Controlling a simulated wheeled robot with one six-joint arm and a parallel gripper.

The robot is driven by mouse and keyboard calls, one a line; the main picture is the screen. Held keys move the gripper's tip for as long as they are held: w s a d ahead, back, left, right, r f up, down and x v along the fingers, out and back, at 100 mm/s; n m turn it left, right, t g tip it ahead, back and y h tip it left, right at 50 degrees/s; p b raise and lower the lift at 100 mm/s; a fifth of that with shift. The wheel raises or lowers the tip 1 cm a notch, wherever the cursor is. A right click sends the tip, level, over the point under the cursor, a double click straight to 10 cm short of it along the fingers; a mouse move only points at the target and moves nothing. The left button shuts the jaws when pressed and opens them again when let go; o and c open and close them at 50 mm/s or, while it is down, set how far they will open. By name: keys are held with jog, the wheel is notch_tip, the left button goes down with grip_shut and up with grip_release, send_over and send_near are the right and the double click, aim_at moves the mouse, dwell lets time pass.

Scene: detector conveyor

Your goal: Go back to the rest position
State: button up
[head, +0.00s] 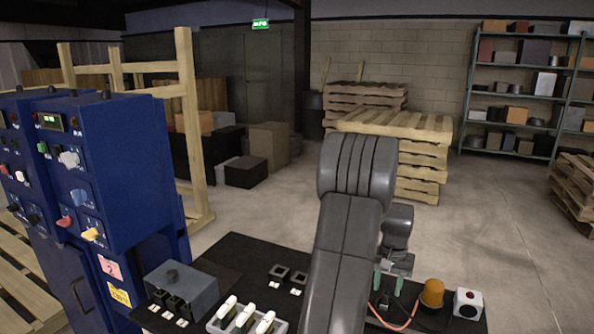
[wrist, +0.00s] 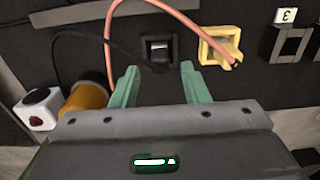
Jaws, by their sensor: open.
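My gripper (wrist: 157,85) has two green fingers. In the wrist view they are spread apart and no object is held between them. A black plug or socket (wrist: 159,50) with a dark cable lies just beyond the fingertips; I cannot tell whether the fingers touch it. A yellow socket frame (wrist: 220,46) with a pink cable (wrist: 172,6) running to it sits to the right. In the head view my gripper (head: 388,284) is low over the right part of the black board (head: 240,250), partly hidden by my arm.
An orange dome lamp (head: 432,293) and a white box with a red button (head: 467,303) stand close right of my gripper. White switches (head: 243,318) and a grey box (head: 181,287) are left. A blue cabinet (head: 120,160) stands at far left. Open floor (head: 480,220) lies behind.

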aim_at(386, 293)
notch_tip(386, 293, down, 4)
jog(key=shift+r, duration=2.1)
